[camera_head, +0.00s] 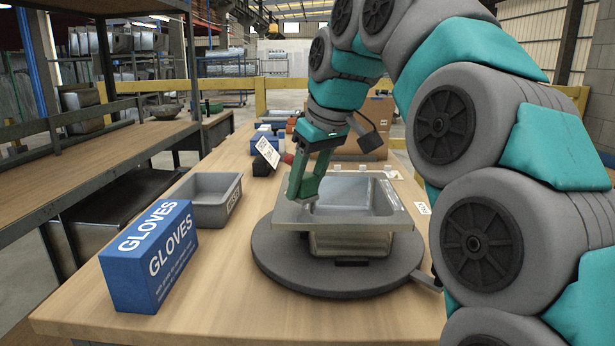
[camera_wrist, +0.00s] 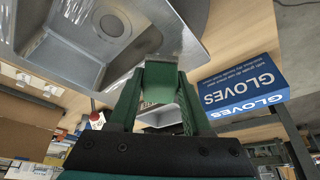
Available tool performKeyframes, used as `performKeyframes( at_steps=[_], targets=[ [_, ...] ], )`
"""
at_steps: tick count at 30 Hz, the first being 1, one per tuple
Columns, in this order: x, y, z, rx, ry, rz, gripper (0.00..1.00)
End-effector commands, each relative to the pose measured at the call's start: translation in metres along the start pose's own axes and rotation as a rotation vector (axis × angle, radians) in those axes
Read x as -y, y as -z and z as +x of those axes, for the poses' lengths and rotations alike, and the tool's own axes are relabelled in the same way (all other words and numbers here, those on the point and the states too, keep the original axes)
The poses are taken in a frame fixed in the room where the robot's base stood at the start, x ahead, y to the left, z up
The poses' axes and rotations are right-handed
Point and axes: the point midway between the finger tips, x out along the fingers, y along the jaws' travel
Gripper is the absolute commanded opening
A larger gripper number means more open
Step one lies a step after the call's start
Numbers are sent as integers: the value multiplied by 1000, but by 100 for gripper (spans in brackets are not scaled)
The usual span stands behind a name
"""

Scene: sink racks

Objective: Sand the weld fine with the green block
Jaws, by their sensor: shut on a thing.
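The steel sink (camera_head: 400,218) sits on a round dark turntable (camera_head: 285,272) on the bench. Its bowl and drain (camera_wrist: 112,26) show in the wrist view. My gripper (camera_head: 302,192) points down at the sink's left rim, its green fingers shut on the green block (camera_wrist: 160,74). The block's lower end is at the rim; whether it touches cannot be told for certain. A bright, paler patch (camera_wrist: 178,42) lies on the rim just beyond the block in the wrist view. I cannot make out the weld clearly; the block and fingers may cover part of it.
A blue gloves box (camera_head: 150,258) stands at the front left, also in the wrist view (camera_wrist: 240,88). A grey bin (camera_head: 208,212) lies behind it. A tilted white card (camera_head: 267,153) and cardboard boxes (camera_head: 375,115) are farther back. Bare bench shows at the front.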

Motion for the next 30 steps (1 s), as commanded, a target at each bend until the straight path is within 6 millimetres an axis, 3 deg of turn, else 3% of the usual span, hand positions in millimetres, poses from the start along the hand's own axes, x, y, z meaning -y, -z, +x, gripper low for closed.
performKeyframes(
  at_steps=[30],
  targets=[
    [0,-4,8,2,1,0,0]
  ],
)
